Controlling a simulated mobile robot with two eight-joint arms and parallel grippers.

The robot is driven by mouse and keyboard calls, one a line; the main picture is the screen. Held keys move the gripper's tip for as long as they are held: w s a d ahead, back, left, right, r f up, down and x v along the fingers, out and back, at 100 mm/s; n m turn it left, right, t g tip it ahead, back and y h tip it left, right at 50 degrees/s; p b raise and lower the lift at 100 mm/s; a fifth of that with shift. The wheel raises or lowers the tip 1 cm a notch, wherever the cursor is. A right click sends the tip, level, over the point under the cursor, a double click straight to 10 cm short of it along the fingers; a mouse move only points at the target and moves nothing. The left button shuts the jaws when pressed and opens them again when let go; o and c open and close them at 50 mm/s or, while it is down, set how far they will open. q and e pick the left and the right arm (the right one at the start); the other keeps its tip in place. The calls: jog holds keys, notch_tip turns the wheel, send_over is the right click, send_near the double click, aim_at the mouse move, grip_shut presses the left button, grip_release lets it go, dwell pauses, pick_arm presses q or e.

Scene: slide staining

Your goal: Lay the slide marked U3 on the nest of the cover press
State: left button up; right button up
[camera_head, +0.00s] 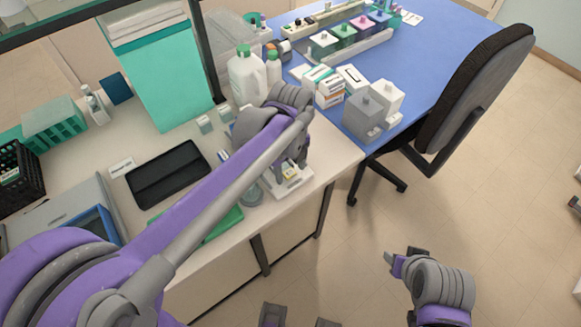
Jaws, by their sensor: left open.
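My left gripper (291,170) hangs fingers down at the front right edge of the white bench. It is open, directly over a small white device (292,188) that may be the cover press. A pale yellowish patch shows on this device by the fingertips. The gripper and wrist hide much of the device, so I cannot make out its nest. I cannot pick out a slide or read the mark U3 in this view. My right gripper (393,261) is low over the floor, away from the bench, and its jaw opening is unclear.
A green tray (222,226) and a round glass dish (251,195) lie left of the device, partly behind my arm. A black tray (168,174) lies farther left. White jugs (247,77) stand behind. A blue table (420,50) with boxes and a chair (475,85) is at right.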

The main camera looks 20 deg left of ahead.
pick_arm(q)
notch_tip(320, 180, up, 11)
jog(key=shift+p, duration=0.4)
pick_arm(e)
jog(key=shift+w+r, duration=0.15)
jog(key=shift+r, duration=0.35)
pick_arm(q)
jog(key=shift+f, duration=0.15)
